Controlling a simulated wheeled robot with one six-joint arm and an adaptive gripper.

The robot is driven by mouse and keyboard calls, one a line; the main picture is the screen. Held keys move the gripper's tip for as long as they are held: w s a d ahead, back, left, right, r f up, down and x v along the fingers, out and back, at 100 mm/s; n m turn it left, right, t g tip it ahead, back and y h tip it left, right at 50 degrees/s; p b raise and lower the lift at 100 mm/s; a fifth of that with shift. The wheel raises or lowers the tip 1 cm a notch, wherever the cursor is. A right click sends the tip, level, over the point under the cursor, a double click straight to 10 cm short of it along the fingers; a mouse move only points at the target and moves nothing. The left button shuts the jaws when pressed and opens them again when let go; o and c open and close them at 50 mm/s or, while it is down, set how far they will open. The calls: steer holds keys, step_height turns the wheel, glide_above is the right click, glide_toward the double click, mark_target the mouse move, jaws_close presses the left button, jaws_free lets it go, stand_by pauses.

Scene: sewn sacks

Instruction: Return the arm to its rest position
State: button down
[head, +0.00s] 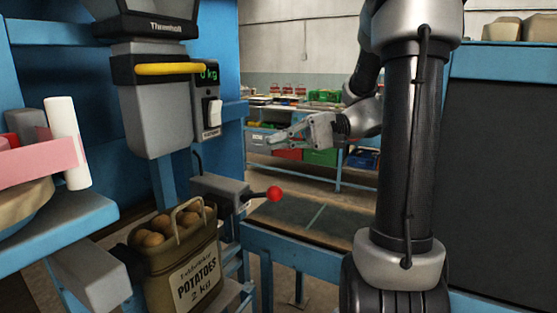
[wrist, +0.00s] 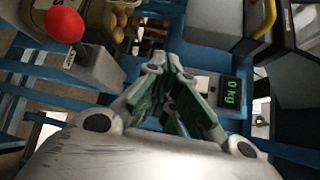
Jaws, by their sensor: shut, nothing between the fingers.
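My gripper (head: 285,139) is at the end of my arm in the middle of the head view, pointing left. It hangs in the air, apart from the sack and the weighing machine. In the wrist view my gripper (wrist: 168,75) has its fingers together and holds nothing. A potato sack (head: 184,268), olive with a handle and a label reading "POTATOES 2 kg", stands upright at the lower left, filled with potatoes. Part of it shows at the top left of the wrist view (wrist: 95,14).
A grey weighing machine (head: 150,115) with a yellow bar and a green "0 kg" display (head: 209,73) stands above the sack. A lever with a red knob (head: 274,194) sticks out beside it. A shelf (head: 60,232) holds rolls at left. Blue frame rails (head: 295,253) cross below.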

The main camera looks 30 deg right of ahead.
steer(key=shift+r, duration=0.35)
steer(key=s, duration=0.1)
steer(key=s+a+f+g+h, duration=0.1)
steer(key=s+a+f+h, duration=0.1)
steer(key=shift+s+a+f, duration=0.1)
steer(key=shift+s+a, duration=0.15)
steer(key=shift+s, duration=0.1)
steer(key=s+d+f+n+g+h, duration=0.1)
steer(key=s+d+f+n+h, duration=0.15)
steer(key=s+f+h, duration=0.6)
steer(key=s+d+r+n+t+h, duration=0.1)
steer(key=d+r+t+h, duration=0.1)
steer(key=d+h, duration=0.3)
steer(key=shift+s+d+r+t, duration=0.3)
steer(key=shift+d+t, duration=0.5)
steer(key=shift+d, duration=0.15)
steer(key=shift+h, duration=0.25)
